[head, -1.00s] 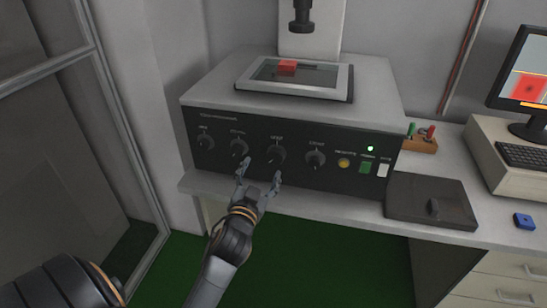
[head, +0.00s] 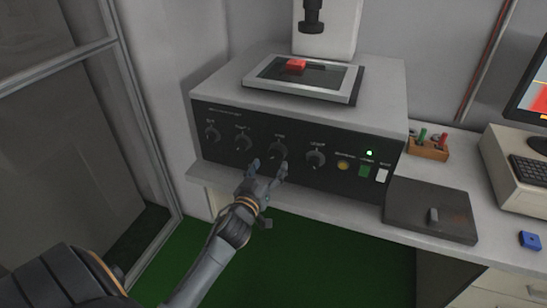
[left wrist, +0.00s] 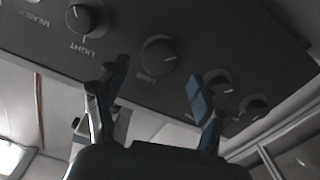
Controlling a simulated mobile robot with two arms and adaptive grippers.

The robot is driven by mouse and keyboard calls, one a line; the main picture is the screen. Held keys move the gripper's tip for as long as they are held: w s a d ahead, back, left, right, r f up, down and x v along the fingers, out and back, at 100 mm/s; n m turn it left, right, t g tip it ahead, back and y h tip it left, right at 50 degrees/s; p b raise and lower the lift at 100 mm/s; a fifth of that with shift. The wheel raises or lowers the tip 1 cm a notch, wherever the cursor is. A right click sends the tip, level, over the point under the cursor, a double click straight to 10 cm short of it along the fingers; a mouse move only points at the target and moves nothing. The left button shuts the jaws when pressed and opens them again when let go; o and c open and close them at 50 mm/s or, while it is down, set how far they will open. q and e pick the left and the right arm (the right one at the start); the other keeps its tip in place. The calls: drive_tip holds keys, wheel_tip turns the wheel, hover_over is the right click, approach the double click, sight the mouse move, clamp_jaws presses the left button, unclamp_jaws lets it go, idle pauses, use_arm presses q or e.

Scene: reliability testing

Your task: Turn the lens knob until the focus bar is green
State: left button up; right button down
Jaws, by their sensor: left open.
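The dark lens knob (head: 278,151) is the third from the left on the black front panel of the machine. It also shows in the left wrist view (left wrist: 159,54), its label upside down. My left gripper (head: 268,167) is open and empty just below and in front of this knob. In the left wrist view the two fingers (left wrist: 157,85) stand apart, with the knob seen between and beyond them. Contact cannot be told. The monitor (head: 536,92) is cut off by the right edge, and the focus bar cannot be read. My right gripper is not in view.
The light knob (head: 316,159) is just right of the lens knob, with another knob (head: 243,143) to its left. A yellow button (head: 343,165) and a lit green lamp (head: 369,153) are further right. A red block (head: 296,64) lies on the stage on top.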

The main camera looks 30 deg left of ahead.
sight(275, 156)
use_arm(q)
drive_tip(key=shift+x, duration=2)
drive_tip(key=c, duration=1.2)
